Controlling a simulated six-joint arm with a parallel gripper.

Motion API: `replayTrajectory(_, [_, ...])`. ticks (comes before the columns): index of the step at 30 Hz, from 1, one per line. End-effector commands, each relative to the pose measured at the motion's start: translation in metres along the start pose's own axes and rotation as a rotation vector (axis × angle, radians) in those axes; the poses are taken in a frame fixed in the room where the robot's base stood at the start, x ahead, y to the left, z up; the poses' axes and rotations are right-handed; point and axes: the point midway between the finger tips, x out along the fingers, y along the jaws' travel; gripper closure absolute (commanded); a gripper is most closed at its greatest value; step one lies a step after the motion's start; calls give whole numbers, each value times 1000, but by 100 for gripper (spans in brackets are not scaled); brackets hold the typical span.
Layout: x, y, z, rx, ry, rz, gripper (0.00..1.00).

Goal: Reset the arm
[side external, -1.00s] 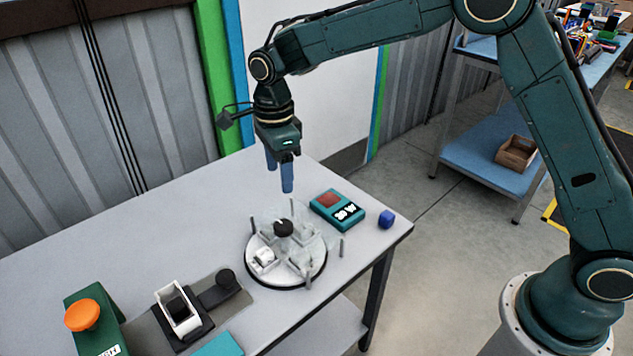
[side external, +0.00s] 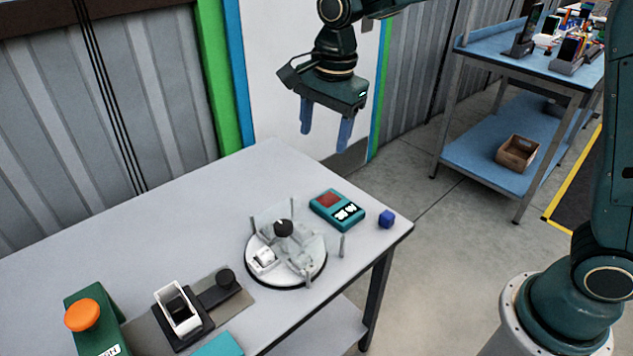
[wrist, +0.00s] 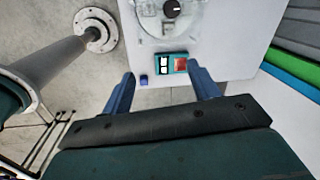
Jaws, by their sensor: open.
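My gripper (side external: 325,132) is open and empty, with its two blue fingers pointing down. In the side external view it hangs in the air above and beyond the table's back right corner. In the wrist view its fingers (wrist: 163,92) stand apart with nothing between them in their grip. Below it on the table are the teal device with a red panel (side external: 337,209) and a small blue cube (side external: 387,219), both clear of the fingers.
A round clear-topped fixture (side external: 286,255) with upright pins and a black knob stands on the grey table (side external: 150,230). A white holder (side external: 178,307) and a green box with an orange button (side external: 82,315) are at front left. A blue shelf unit (side external: 480,160) stands back right.

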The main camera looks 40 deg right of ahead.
Motion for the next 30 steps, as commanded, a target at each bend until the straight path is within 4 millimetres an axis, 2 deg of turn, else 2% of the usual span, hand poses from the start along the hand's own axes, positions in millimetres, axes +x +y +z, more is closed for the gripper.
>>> replayTrajectory(1, [-10,9,-5,-43,1,-16,40])
replayTrajectory(6, [-36,40,-17,-213,12,-61,40])
replayTrajectory(15, [-70,99,-35,-512,55,-134,40])
replayTrajectory(22, [-84,146,-44,-741,108,-180,40])
replayTrajectory(30, [-88,202,-50,-1008,192,-219,40])
